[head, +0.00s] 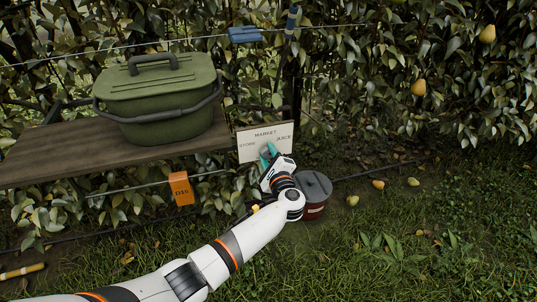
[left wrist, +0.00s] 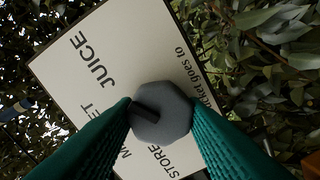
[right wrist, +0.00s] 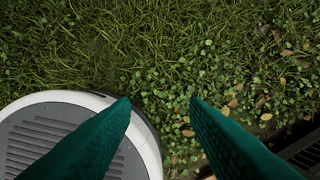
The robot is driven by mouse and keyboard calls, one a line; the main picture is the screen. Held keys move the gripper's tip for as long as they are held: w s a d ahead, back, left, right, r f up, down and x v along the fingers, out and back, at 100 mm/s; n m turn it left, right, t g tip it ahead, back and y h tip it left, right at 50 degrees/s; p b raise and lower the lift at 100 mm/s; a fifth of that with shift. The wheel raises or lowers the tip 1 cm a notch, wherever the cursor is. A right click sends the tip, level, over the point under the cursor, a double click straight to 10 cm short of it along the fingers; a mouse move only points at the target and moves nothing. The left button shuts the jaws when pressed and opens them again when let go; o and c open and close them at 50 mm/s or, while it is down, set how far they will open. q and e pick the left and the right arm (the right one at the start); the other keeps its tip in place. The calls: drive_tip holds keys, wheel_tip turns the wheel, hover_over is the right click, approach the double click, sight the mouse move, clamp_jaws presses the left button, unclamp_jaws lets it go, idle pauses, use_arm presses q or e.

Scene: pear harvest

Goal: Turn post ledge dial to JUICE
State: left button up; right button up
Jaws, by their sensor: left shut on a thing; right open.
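The white dial plate (head: 246,155) hangs at the ledge's right end in the head view, lettered STORE, MARKET and JUICE. In the left wrist view the plate (left wrist: 62,72) is tilted. Its grey faceted dial (left wrist: 170,120) has a dark pointer bar, which points between MARKET and JUICE. My left gripper (head: 268,152) reaches the plate; its teal fingers (left wrist: 162,108) are shut on the dial from both sides. In the head view the gripper hides the dial. My right gripper (right wrist: 160,100) is open and empty above grass in the right wrist view.
A green lidded bin (head: 165,103) stands on the wooden ledge (head: 60,150). An orange tag (head: 181,188) hangs below it. A dark red lidded bucket (head: 315,207) stands beside my left wrist. Pears lie on the grass at right; leafy branches and wires fill the back.

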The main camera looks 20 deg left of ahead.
use_arm(q)
drive_tip(key=shift+f, duration=0.1)
drive_tip(key=o, duration=1)
drive_tip(key=shift+s+d, duration=0.1)
drive_tip(key=shift+s+d, duration=0.2)
drive_tip(key=shift+s, duration=0.05)
drive_tip(key=p+v, duration=0.1)
drive_tip(key=v, duration=1)
drive_tip(key=shift+d+p, duration=0.1)
drive_tip(key=shift+p, duration=0.2)
use_arm(e)
drive_tip(key=f, duration=0.2)
drive_tip(key=s+f, duration=0.1)
drive_tip(key=f, duration=0.2)
drive_tip(key=shift+f, duration=0.15)
